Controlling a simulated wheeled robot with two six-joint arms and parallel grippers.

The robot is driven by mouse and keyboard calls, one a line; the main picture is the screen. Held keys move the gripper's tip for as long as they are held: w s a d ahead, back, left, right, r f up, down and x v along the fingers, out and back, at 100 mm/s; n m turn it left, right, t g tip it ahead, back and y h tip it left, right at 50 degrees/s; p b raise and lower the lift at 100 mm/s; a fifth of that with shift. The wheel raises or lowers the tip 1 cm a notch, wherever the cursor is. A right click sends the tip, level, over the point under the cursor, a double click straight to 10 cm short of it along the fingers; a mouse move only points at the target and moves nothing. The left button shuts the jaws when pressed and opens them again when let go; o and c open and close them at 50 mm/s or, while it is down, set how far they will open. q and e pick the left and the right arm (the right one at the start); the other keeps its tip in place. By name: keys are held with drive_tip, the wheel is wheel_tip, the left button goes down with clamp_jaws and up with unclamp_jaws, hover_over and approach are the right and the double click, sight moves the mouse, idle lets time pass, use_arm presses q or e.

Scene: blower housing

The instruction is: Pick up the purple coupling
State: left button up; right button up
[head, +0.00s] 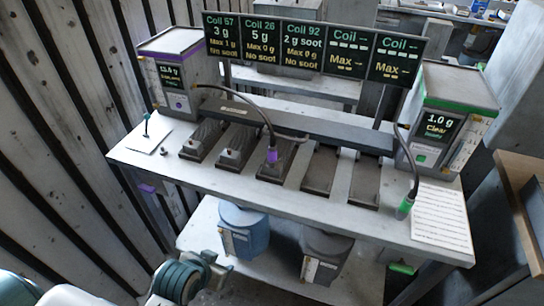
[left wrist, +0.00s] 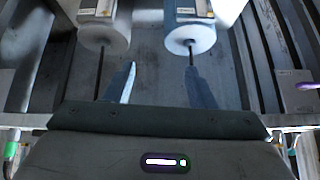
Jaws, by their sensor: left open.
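The purple coupling (head: 271,156) hangs at the end of a dark hose, above the middle one of the dark blocks on the bench; whether it touches the block I cannot tell. My left gripper (head: 210,268) is low at the front left in the head view, below the bench top and well apart from the coupling. In the left wrist view its two fingers (left wrist: 160,82) are spread with nothing between them. I cannot make out the coupling for certain in that view. My right gripper is not in view.
A purple-trimmed unit (head: 177,72) and a green-trimmed unit (head: 450,105) flank the bench (head: 215,176). A green coupling (head: 406,207) hangs at the right. Blue (head: 243,232) and grey (head: 326,255) canisters stand under the bench. A ribbed wall (head: 60,140) is at the left.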

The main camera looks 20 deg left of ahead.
use_arm(q)
drive_tip(key=w+d+r+t, duration=0.3)
drive_tip(key=w+r+t, duration=0.2)
drive_tip(key=w, duration=0.5)
drive_tip(key=n+t, duration=0.1)
drive_tip(key=t, duration=0.5)
approach(271, 156)
drive_tip(key=shift+w+a+f, duration=0.25)
drive_tip(key=shift+w+f, duration=0.05)
drive_tip(key=shift+w, duration=0.05)
drive_tip(key=w, duration=0.1)
drive_tip(key=w+p, duration=0.1)
drive_tip(key=w, duration=0.2)
drive_tip(key=shift+w+r+p, duration=0.3)
drive_tip(key=shift+r+p, duration=0.05)
drive_tip(key=shift+w+f, duration=0.1)
drive_tip(key=shift+w, duration=0.55)
drive_tip(key=shift+w+d+p, duration=0.1)
drive_tip(key=shift+w+p, duration=0.25)
drive_tip(key=shift+p, duration=0.15)
drive_tip(key=w+p, duration=0.1)
drive_tip(key=w, duration=0.2)
drive_tip(key=shift+w+d+p, duration=0.15)
drive_tip(key=shift+p, duration=0.2)
drive_tip(key=shift+w, duration=0.45)
drive_tip(key=shift+s, duration=0.1)
drive_tip(key=c, duration=0.4)
clamp_jaws()
